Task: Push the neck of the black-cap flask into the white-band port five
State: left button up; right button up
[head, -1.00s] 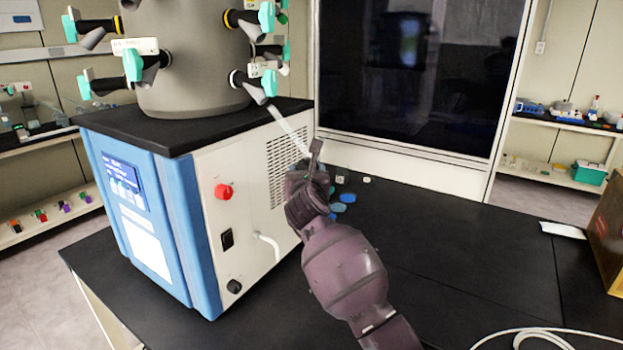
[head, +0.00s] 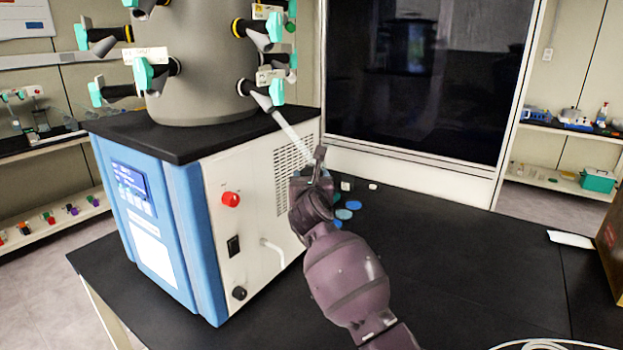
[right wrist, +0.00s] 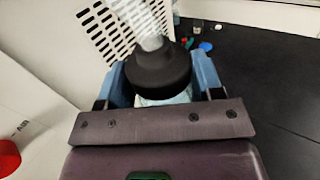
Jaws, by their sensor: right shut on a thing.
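My right gripper (head: 314,168) is shut on the black-cap flask, below and right of the drying chamber. The black cap (right wrist: 160,70) sits between its fingers in the right wrist view. The flask's clear, slender neck (head: 291,132) points up and left. Its tip is at or very near the mouth of the lower right port (head: 261,98), which has a teal valve handle (head: 277,92) and a label. I cannot tell whether the neck is inside the port. The band on this port is too small to read clearly. My left gripper is not in view.
The blue-and-white freeze dryer (head: 180,235) carries a grey chamber (head: 205,70) with several other teal-handled ports. Blue discs (head: 345,214) lie on the black bench (head: 440,260) behind my gripper. The bench to the right is mostly clear. A dark-fronted cabinet (head: 420,80) stands behind.

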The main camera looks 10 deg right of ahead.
aim_at(303, 170)
dwell(0.4)
jog(key=shift+w+a+r+p, duration=0.3)
jog(key=shift+w+a+r, duration=0.1)
jog(key=shift+r, duration=0.15)
jog(key=shift+w+a+r+p, duration=0.3)
jog(key=shift+a+r, duration=0.05)
jog(key=shift+r, duration=0.2)
dwell(1.2)
dwell(0.5)
jog(key=shift+a+r, duration=0.1)
jog(key=shift+c, duration=0.7)
jog(key=shift+r, duration=0.1)
jog(key=shift+w+a+r, duration=0.2)
jog(key=shift+r, duration=0.05)
jog(key=o, duration=1.5)
jog(key=shift+w+a+f, duration=0.1)
jog(key=shift+a, duration=0.05)
jog(key=shift+c, duration=0.2)
